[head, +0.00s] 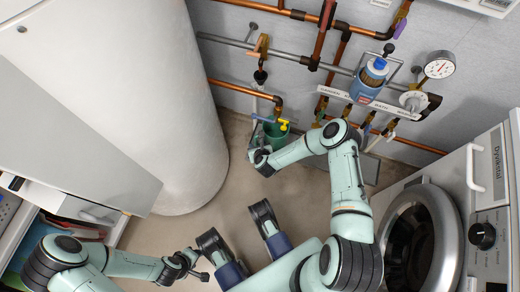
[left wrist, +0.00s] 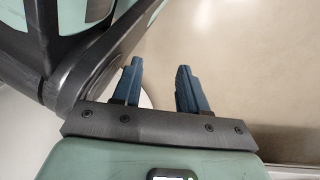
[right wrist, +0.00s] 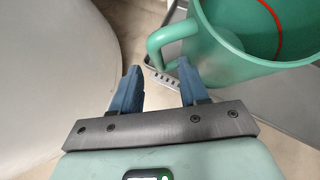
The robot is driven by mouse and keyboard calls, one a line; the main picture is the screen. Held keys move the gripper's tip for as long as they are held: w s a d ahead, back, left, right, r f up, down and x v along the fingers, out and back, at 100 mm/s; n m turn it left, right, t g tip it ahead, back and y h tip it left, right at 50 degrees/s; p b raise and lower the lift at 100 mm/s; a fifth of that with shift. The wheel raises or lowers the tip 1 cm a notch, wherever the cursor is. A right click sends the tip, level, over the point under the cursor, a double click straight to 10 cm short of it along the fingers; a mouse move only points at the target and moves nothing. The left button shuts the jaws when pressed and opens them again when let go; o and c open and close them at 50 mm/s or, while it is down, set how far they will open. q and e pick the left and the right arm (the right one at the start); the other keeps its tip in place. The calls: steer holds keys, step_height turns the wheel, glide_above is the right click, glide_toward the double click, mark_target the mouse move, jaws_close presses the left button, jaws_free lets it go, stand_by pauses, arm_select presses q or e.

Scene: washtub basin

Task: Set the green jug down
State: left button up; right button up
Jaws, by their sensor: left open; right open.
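The green jug (head: 274,134) is at the wall below the pipes, partly hidden by my right arm. The right wrist view looks down into its open mouth (right wrist: 225,45), which has a red line inside. Its handle faces my right gripper (right wrist: 158,66). That gripper is open, with its fingertips beside the handle and the right finger closest; I cannot tell whether they touch. Nothing shows clamped between the fingers. The jug's base is hidden. My left gripper (left wrist: 159,68) is open and empty above bare floor, far from the jug.
A grey surface with a slotted edge (right wrist: 158,82) lies below the jug. Copper pipes (head: 235,90) and a gauge (head: 439,66) line the wall. A large white tank (head: 170,90) stands left, a front-loading machine (head: 470,190) right. The floor (head: 160,235) between is clear.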

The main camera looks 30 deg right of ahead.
arm_select(q)
steer(key=w+r+t+p, duration=0.2)
steer(key=w+r, duration=0.3)
steer(key=w, duration=0.1)
steer(key=shift+w+d+r+p, duration=0.25)
steer(key=shift+d+r+p, duration=0.1)
steer(key=shift+d+r, duration=0.1)
arm_select(e)
steer(key=s+a+r+n+g+y, duration=0.1)
steer(key=s+a+r+n+g, duration=0.1)
steer(key=s+n, duration=0.5)
steer(key=s+a+r+n+g+y, duration=0.1)
steer(key=s+n, duration=0.6)
steer(key=n, duration=0.8)
steer(key=s+a+r+n+g+y, duration=0.2)
steer(key=s+r+n, duration=0.3)
steer(key=n, duration=0.7)
steer(key=shift+s+a+r+g+y, duration=0.3)
steer(key=shift+s+a+y, duration=0.15)
steer(key=shift+s, duration=0.75)
